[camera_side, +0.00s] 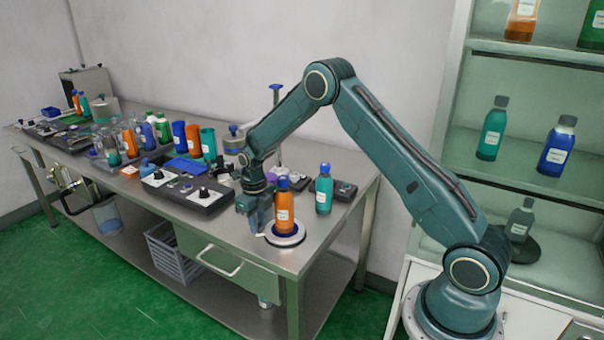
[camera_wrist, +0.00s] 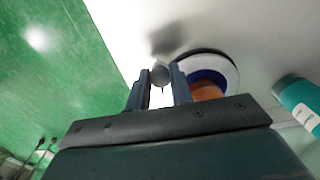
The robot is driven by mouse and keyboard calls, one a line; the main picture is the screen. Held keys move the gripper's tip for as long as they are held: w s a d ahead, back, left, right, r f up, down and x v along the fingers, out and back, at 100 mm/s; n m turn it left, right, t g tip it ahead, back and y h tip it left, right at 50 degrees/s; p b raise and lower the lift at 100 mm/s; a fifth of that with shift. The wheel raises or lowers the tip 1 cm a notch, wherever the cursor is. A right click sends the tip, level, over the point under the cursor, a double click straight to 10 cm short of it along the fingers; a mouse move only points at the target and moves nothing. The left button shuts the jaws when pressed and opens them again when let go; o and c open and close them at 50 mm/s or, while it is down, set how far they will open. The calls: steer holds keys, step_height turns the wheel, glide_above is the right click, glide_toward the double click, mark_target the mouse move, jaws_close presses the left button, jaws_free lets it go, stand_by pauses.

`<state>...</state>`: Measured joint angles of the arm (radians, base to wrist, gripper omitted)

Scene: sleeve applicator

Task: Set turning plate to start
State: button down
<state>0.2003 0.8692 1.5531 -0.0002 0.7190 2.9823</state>
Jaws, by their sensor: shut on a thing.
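The turning plate (camera_side: 286,243) is a white disc with a dark blue inner ring at the table's front right corner. An orange bottle (camera_side: 284,213) with a blue cap stands upright on it. In the wrist view the plate (camera_wrist: 230,72) is just right of my fingers, and the bottle's orange side (camera_wrist: 206,92) is partly hidden by the right finger. My gripper (camera_side: 254,222) points down beside the plate's left edge. In the wrist view my gripper (camera_wrist: 160,84) is shut on a small grey round knob (camera_wrist: 160,74). I cannot tell whether the knob joins the plate.
A teal bottle (camera_side: 324,190) stands close right of the plate; it also shows in the wrist view (camera_wrist: 300,102). Several bottles crowd the table further left. The table's front edge is close.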

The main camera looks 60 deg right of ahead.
stand_by(0.3)
steer(key=c, duration=1.2)
jaws_free()
steer(key=shift+c, duration=0.2)
step_height(320, 180, up, 14)
